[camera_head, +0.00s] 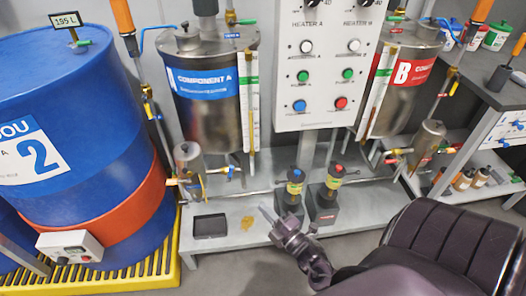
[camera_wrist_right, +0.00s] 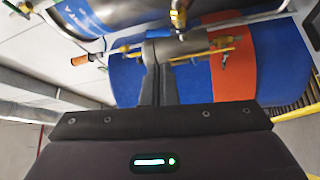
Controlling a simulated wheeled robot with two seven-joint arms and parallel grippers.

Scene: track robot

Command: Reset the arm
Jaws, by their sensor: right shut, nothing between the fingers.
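My right gripper (camera_head: 267,215) shows in the head view at the lower middle, its arm coming in from the lower right. It is in front of the grey bench shelf, near a small amber spill. Its fingers are together and hold nothing. In the right wrist view the two dark fingers (camera_wrist_right: 159,85) lie side by side, pointing at the blue and orange drum and brass valves. My left gripper is not in view.
A blue drum (camera_head: 75,110) stands on a yellow pallet (camera_head: 158,262) at left. On the grey shelf (camera_head: 228,222) are a black tray (camera_head: 210,226), an amber spill (camera_head: 247,222) and two small black-based pumps (camera_head: 323,204). Component tanks A (camera_head: 222,115) and B (camera_head: 398,105) flank a control panel (camera_head: 325,110).

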